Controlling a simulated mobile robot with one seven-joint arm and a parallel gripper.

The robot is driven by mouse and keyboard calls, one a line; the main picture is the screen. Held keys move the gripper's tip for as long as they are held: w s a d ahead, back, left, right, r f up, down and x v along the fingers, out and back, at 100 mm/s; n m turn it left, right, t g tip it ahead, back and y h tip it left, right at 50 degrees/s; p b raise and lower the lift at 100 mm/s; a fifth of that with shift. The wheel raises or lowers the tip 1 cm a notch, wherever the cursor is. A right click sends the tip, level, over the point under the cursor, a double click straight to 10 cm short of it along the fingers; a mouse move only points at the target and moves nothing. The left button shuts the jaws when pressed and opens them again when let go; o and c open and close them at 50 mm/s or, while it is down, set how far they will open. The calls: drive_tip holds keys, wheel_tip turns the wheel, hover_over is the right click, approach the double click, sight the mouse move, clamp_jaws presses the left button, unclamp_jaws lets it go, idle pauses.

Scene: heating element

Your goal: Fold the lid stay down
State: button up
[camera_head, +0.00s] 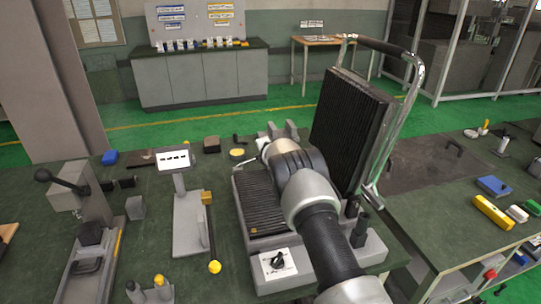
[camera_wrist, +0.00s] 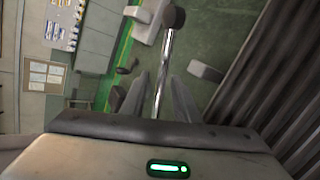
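The lid stay (camera_wrist: 167,62) shows in the wrist view as a thin chrome rod with a dark round knob at its far end. It runs between the two fingers of my gripper (camera_wrist: 161,90), with a gap visible on each side. In the head view my gripper (camera_head: 277,131) is over the back left of the heating press, and my arm hides most of the stay there. The ribbed lid (camera_head: 347,122) stands raised on the right. Its ribbed lower plate (camera_head: 257,205) lies partly under my arm.
The lid's chrome handle has a black grip (camera_head: 385,47). A white sign on a stand (camera_head: 175,159) and a lever device (camera_head: 75,195) stand to the left on the green bench. A second bench with a yellow case (camera_head: 493,213) is at the right.

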drive_tip(key=b+v, duration=0.4)
drive_tip(key=v, duration=1.1)
drive_tip(key=shift+s+d+r+b, duration=0.15)
drive_tip(key=shift+d+r+b, duration=0.15)
drive_tip(key=shift+d+r, duration=0.05)
